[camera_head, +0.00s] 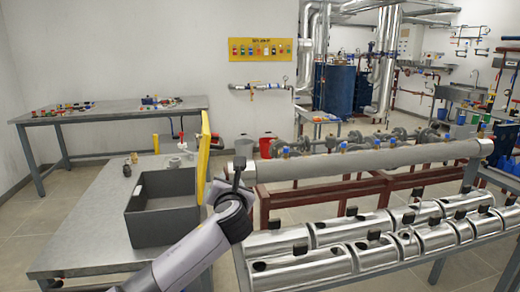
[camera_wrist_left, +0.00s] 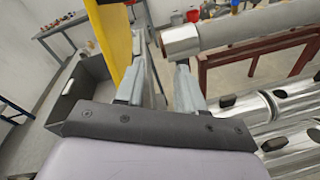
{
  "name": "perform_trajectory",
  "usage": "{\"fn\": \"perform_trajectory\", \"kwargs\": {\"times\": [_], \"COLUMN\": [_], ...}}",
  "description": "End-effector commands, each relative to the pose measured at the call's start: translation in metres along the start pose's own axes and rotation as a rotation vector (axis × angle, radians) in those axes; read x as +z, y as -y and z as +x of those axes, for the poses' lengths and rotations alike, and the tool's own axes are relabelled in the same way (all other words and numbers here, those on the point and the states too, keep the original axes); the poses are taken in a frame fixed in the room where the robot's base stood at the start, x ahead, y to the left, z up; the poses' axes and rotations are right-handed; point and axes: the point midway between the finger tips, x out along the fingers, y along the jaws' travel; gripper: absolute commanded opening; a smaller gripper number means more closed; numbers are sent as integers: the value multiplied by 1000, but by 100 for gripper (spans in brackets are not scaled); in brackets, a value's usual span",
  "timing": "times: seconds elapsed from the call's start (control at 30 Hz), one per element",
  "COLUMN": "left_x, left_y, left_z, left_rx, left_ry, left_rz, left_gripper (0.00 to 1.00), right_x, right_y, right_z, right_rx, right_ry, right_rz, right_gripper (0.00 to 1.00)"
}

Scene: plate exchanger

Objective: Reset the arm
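My left arm comes up from the bottom of the head view. Its gripper (camera_head: 238,168) is raised near the left end of the long grey pipe (camera_head: 350,160), to the right of the grey bin. In the left wrist view the two fingers (camera_wrist_left: 164,72) stand apart with nothing between them, so the gripper is open and empty. The left finger overlaps a yellow upright panel (camera_wrist_left: 112,40) in the picture; I cannot tell whether they touch. My right gripper is not in view.
The grey open bin (camera_head: 160,215) stands on a metal table (camera_head: 85,215), with small fittings (camera_head: 130,162) behind it. Silver cylinders (camera_head: 300,268) lie on a rack at right. Another table (camera_head: 105,114) with parts stands at back left. Bare floor lies between the tables.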

Motion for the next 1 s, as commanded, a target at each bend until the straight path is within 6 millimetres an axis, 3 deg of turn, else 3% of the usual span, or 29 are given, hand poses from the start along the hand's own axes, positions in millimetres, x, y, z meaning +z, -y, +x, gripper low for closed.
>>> {"fn": "perform_trajectory", "kwargs": {"times": [0.03, 0.1, 0.3, 0.47, 0.73, 1.0], "left_x": [-30, -64, -152, -215, -304, -374], "left_y": [15, 33, 70, 87, 88, 61], "left_z": [-6, -15, -53, -92, -166, -247], "left_rx": [-50, -110, -208, -208, -61, 249], "left_ry": [-41, -96, -279, -439, -680, -820], "left_rz": [-112, -294, -822, -1247, -1946, -2605], "left_gripper": [38, 38, 38, 38, 38, 38], "right_x": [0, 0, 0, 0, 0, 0], "right_y": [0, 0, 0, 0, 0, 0], "right_z": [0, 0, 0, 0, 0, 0], "right_rx": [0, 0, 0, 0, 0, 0], "right_ry": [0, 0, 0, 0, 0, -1], "right_rz": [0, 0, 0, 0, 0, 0], "right_gripper": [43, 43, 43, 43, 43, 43]}}
